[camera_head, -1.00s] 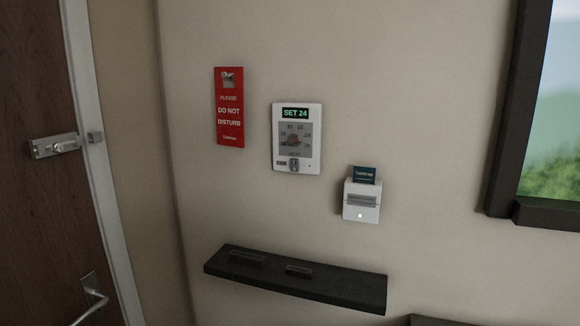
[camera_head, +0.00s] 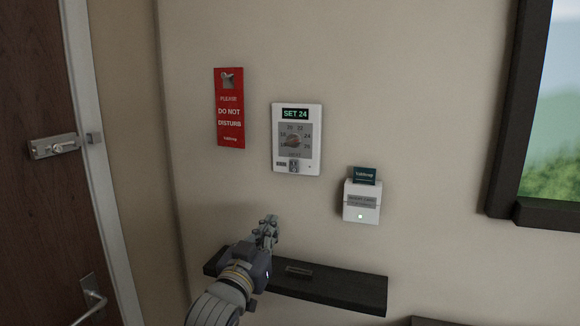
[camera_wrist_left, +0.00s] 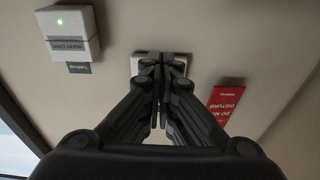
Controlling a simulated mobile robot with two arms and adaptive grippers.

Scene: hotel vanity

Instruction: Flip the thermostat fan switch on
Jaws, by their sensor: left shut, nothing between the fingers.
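The white thermostat (camera_head: 314,140) hangs on the wall with a green "SET 24" display and a round dial. A small grey fan switch (camera_head: 294,166) sits near its lower edge; I cannot tell its position. My left gripper (camera_head: 270,222) is shut and empty, below and a little left of the thermostat, in front of the wall. In the left wrist view the picture is upside down. There the shut fingers (camera_wrist_left: 160,62) cover most of the thermostat (camera_wrist_left: 140,62), and the switch is hidden. My right gripper is not in view.
A red door hanger (camera_head: 229,125) hangs left of the thermostat. A white card holder (camera_head: 361,203) with a dark card is at its lower right. A dark shelf (camera_head: 340,288) juts out below, behind my left arm. A wooden door stands at the left.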

